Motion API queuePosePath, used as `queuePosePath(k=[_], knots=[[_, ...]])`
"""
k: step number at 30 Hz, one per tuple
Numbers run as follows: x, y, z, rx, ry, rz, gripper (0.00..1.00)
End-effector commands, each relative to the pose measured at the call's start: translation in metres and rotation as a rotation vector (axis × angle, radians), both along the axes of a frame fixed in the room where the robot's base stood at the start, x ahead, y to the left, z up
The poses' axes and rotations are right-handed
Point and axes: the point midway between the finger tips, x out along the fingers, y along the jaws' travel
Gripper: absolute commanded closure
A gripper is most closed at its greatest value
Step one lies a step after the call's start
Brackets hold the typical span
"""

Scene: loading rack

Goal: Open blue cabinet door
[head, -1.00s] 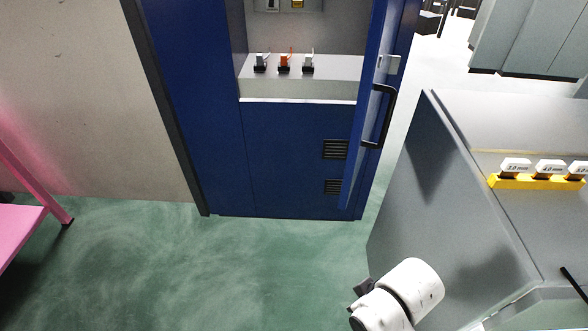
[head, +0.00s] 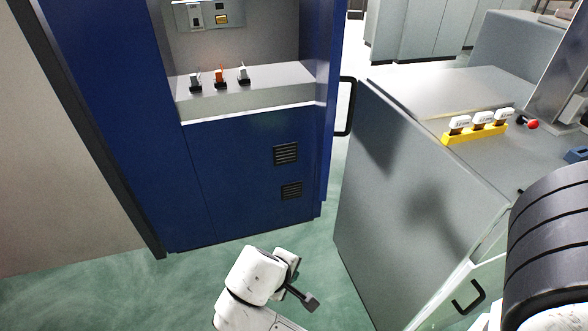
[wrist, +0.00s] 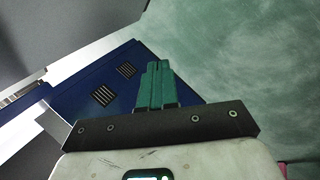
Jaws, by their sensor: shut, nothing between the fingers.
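The blue cabinet (head: 235,195) stands ahead in the head view, its upper compartment exposed. Its blue door (head: 327,110) is open at the right side, seen at a steep angle. The black door handle (head: 346,107) sticks out to the right of it. My gripper (wrist: 157,68) shows in the wrist view with its green fingers closed together and empty. Behind the fingers is the vented lower blue front (wrist: 112,85); I see no contact with the handle.
Inside the cabinet is a grey shelf (head: 285,82) with small plugs. A grey counter (head: 400,180) stands close to the right of the door, bearing a yellow block (head: 472,133) with white labelled pieces. Green floor (head: 100,295) is clear at front left.

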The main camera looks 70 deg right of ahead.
Motion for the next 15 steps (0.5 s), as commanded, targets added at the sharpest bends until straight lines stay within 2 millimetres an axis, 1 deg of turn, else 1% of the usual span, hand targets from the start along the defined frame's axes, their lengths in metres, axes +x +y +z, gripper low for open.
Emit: queuePosePath(k=[1, 5, 8, 11, 12, 15], knots=[[0.008, -0.007, 0.003, -0.042, 0.010, -0.010, 1.00], [0.027, -0.026, 0.022, -0.190, 0.048, -0.040, 1.00], [0.046, -0.044, 0.047, -0.349, 0.090, -0.075, 1.00], [0.066, -0.062, 0.086, -0.549, 0.141, -0.130, 1.00], [0.073, -0.067, 0.102, -0.628, 0.162, -0.153, 1.00], [0.087, -0.074, 0.139, -0.801, 0.206, -0.208, 1.00]])
